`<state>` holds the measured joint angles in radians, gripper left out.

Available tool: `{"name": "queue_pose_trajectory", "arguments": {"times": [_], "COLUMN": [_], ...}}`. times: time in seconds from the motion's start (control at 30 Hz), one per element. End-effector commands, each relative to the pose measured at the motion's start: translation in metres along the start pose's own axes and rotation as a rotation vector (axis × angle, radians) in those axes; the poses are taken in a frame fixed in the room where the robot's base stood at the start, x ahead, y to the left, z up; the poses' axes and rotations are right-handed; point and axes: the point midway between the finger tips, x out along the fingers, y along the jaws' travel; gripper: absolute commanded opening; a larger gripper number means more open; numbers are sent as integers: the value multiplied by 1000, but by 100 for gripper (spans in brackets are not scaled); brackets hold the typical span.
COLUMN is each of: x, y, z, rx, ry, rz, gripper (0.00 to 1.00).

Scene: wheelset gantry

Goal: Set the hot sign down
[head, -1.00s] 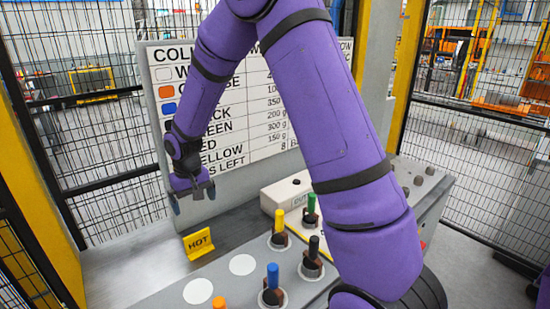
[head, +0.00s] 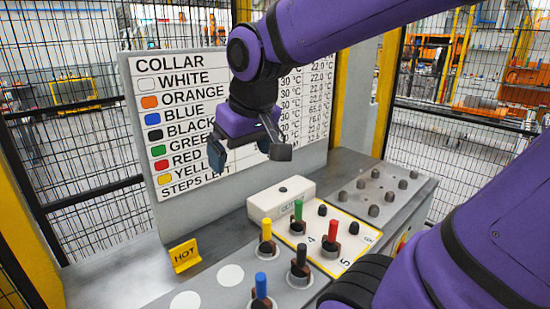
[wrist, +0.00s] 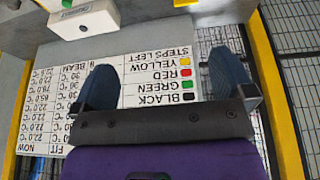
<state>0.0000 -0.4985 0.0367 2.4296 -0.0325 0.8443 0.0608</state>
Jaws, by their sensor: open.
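The yellow HOT sign (head: 185,256) stands upright on the grey bench, left of the collared pegs in the head view. My gripper (head: 248,150) is open and empty, held in the air in front of the collar board, above and to the right of the sign. In the wrist view my gripper's two fingers (wrist: 166,88) are spread apart with nothing between them. The sign does not show in the wrist view.
The collar board (head: 165,200) stands behind the bench. Pegs with yellow (head: 266,230), green, red, black and blue (head: 261,285) tops stand right of the sign. A white box (head: 281,197) sits behind them. White discs (head: 231,275) mark bare bench.

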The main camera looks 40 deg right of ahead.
Motion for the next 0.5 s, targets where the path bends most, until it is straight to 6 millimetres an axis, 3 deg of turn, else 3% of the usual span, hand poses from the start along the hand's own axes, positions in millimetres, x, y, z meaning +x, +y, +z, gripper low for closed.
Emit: {"name": "queue_pose_trajectory", "arguments": {"times": [0.1, 0.23, 0.5], "x": [-19, -30, -36], "y": [4, 6, 7], "z": [29, 53, 71], "rx": [2, 1, 0], "ry": [44, 73, 94], "rz": [-11, -22, -32], "gripper": [100, 100, 100]}}
